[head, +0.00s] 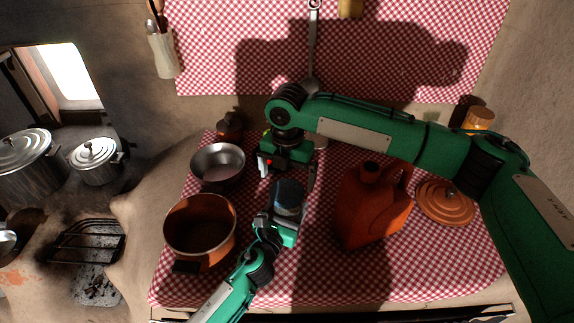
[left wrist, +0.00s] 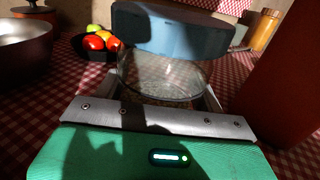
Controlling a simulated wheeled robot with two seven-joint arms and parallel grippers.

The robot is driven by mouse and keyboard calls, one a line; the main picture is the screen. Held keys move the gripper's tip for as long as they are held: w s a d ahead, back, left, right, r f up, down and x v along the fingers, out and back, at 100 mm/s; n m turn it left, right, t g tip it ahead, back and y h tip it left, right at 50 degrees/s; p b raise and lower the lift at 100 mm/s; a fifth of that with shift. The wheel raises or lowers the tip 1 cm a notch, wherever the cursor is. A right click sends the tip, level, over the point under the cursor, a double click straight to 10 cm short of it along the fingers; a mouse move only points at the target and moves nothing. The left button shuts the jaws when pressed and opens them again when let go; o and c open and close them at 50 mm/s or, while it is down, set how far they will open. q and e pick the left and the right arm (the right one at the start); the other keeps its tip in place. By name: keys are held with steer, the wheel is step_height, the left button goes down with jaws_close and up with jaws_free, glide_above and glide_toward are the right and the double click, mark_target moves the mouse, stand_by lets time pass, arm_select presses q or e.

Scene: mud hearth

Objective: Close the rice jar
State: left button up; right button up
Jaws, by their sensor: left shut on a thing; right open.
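The rice jar (left wrist: 165,80) is clear glass with pale contents, and my left gripper (left wrist: 163,100) is shut on it. Its blue-grey lid (left wrist: 172,30) is over the jar's mouth, wider than the glass and slightly tilted in the left wrist view. I cannot tell whether it is fully seated. In the head view, the lid (head: 289,194) hides most of the jar, and my left gripper (head: 284,222) reaches it from below. My right gripper (head: 288,172) is open just behind and above the lid, its fingers apart; I cannot tell whether it touches the lid.
A steel bowl (head: 218,165) and a copper pot (head: 200,228) stand to the left. A red jug (head: 370,212) stands close on the right, with an orange lid (head: 445,203) beyond. A dark bowl of vegetables (left wrist: 88,46) is behind. Some checked cloth (head: 330,275) in front is clear.

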mark_target(287, 190)
steer(key=shift+f, duration=2.3)
steer(key=c, duration=1)
steer(key=m, duration=0.4)
steer(key=shift+m, duration=0.3)
steer(key=m, duration=0.5)
